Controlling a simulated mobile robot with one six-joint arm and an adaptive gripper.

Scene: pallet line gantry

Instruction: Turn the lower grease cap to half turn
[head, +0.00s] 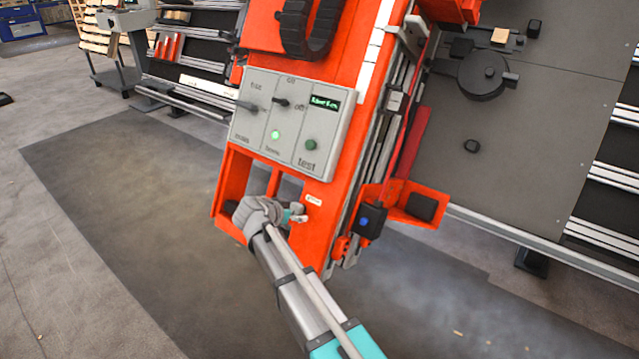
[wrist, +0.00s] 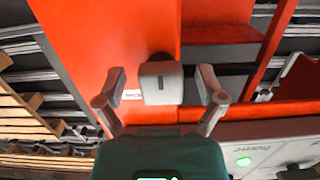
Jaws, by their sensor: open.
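A light grey cap (wrist: 160,88) sits on the orange gantry face in the wrist view, with a dark round part behind it and a short dark mark near its right edge. I take it as the lower grease cap. My gripper (wrist: 161,76) is open, with one finger on each side of the cap and a visible gap on both sides. In the head view my gripper (head: 288,213) is at the lower part of the orange frame, below the panel. There the cap cannot be told apart from my fingers. A small white label (wrist: 132,94) is beside the cap.
A grey control panel (head: 293,118) with knobs, a lit green lamp (head: 275,134) and a small display is just above my gripper. An orange bracket (head: 410,200) with a blue-buttoned black box (head: 370,218) juts out at right. Open floor (head: 130,220) is at left.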

